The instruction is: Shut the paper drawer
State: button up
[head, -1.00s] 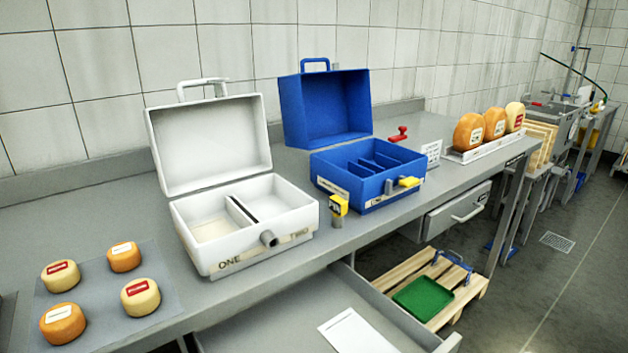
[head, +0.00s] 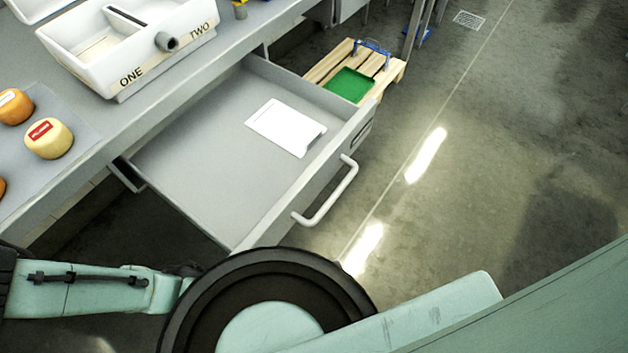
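The paper drawer (head: 195,168) stands pulled out from under the grey bench. A white sheet or pad of paper (head: 286,128) lies inside it, towards the far right. Its white bar handle (head: 331,194) is on the front face, which looks to the lower right. My arm crosses the bottom of the view, close in front of the drawer's near corner. My gripper is not clearly in the picture, so its fingers and their state cannot be seen.
The bench (head: 90,165) carries a white two-part case (head: 130,60) and cheese wheels (head: 48,138). A wooden pallet (head: 327,66) with a green tray (head: 349,85) lies on the floor beyond the drawer. The floor (head: 480,190) right of the handle is clear.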

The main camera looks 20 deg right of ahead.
aim_at(242, 190)
jog(key=k+j+z, duration=0.15)
jog(key=z, duration=0.2)
jog(key=k+j+z, duration=0.15)
jog(key=z, duration=0.25)
jog(key=k+l+z, duration=0.2)
jog(key=z, duration=0.25)
jog(key=k, duration=0.1)
